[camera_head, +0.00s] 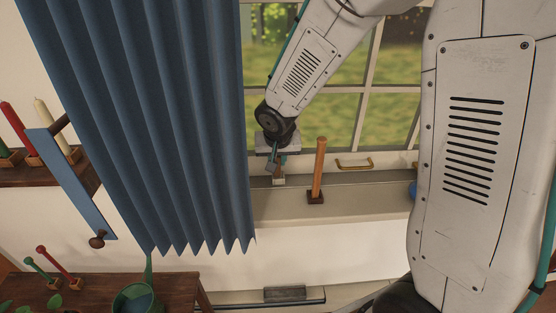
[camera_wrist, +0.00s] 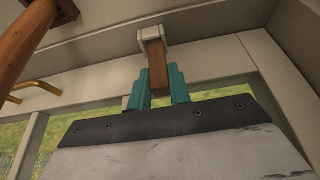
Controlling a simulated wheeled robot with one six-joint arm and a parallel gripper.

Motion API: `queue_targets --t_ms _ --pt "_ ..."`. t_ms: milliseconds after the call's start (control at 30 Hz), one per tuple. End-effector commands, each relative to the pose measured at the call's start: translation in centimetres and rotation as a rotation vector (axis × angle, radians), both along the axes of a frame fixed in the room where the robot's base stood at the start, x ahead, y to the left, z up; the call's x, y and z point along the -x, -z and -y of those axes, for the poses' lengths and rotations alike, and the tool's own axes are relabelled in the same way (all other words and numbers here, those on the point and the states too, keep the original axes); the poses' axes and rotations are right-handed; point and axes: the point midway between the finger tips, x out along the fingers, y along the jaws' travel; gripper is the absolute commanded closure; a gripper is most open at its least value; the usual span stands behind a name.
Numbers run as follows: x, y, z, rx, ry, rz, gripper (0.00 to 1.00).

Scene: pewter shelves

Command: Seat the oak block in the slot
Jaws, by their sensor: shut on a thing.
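The oak block (camera_wrist: 157,58) is a small brown bar, gripped between the two teal fingers of my gripper (camera_wrist: 158,76). Its far end meets a pale square socket (camera_wrist: 153,34), which looks like the slot, on the sill. I cannot tell how deep the end sits in it. In the head view my gripper (camera_head: 275,161) points down over the sill (camera_head: 350,201), right of the curtain. The pale socket (camera_head: 278,181) shows just below it. The block is mostly hidden there by the fingers.
A wooden post (camera_head: 319,165) on a dark base stands close to the right of my gripper. A blue curtain (camera_head: 150,110) hangs close on the left. A brass handle (camera_head: 355,163) is on the window frame. A wall shelf (camera_head: 60,170) with candles is far left.

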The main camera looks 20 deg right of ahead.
Motion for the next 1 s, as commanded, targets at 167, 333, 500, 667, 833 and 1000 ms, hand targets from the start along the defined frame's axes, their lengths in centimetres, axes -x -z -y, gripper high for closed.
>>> queue_targets --t_ms 167,333,500,667,833,1000 --pt "0.2 1.7 0.9 0.002 0.013 -0.009 1.0" --pt "0.4 1.9 1.1 0.003 0.016 -0.014 1.0" --pt "0.3 1.8 0.8 0.002 0.012 -0.011 0.6" --pt "0.2 1.6 0.5 0.001 0.008 -0.007 0.6" --pt "0.4 0.6 0.4 0.001 0.007 -0.001 0.6" --pt "1.3 -2.1 0.0 0.0 0.007 0.003 0.6"
